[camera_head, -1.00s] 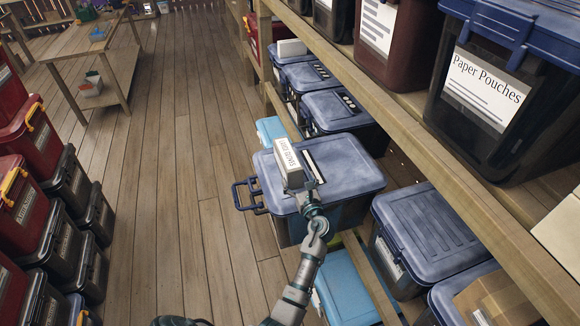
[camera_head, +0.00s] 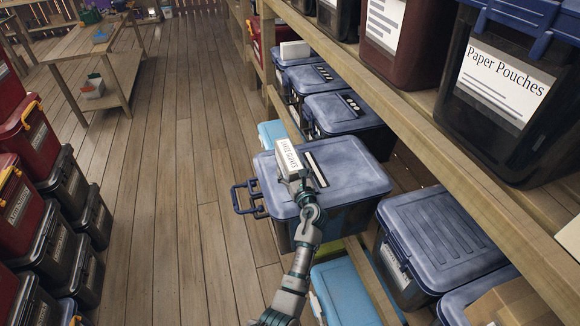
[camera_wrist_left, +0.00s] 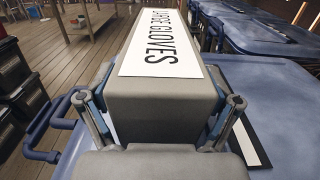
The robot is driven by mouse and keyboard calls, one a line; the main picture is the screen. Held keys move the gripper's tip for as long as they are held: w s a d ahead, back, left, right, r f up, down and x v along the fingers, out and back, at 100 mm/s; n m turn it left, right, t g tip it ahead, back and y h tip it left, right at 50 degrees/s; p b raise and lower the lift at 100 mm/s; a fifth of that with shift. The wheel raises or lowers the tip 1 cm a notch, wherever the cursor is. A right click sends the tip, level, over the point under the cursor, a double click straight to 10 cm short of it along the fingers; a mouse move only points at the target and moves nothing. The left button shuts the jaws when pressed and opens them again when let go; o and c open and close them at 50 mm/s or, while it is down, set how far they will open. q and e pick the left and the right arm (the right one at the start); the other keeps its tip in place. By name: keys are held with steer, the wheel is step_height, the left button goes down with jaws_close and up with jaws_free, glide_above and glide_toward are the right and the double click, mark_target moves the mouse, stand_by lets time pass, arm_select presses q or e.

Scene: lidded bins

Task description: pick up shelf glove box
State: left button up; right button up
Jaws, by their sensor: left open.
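The glove box (camera_head: 289,154) is a grey box with a white label reading "Large Gloves". It sits on the blue lid of a bin (camera_head: 345,172) that stands out from the shelf row. In the left wrist view the box (camera_wrist_left: 165,95) fills the middle, its label facing up and its near end toward the camera. My left gripper (camera_head: 303,184) is at the near end of the box. In the left wrist view its open fingers (camera_wrist_left: 160,108) stand on either side of the box; whether they touch it I cannot tell. My right gripper is not in view.
A wooden shelf (camera_head: 400,112) with bins, one labelled "Paper Pouches" (camera_head: 503,82), runs along the right. More blue-lidded bins (camera_head: 440,235) stand below it. Red and black bins (camera_head: 50,235) are stacked at the left. The wooden floor (camera_head: 170,200) between is clear.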

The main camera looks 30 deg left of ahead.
arm_select(q)
steer(key=shift+a, duration=0.1)
steer(key=c, duration=0.6)
steer(key=shift+d, duration=0.2)
steer(key=c, duration=0.7)
steer(key=shift+a+r, duration=0.1)
steer(key=shift+r, duration=0.05)
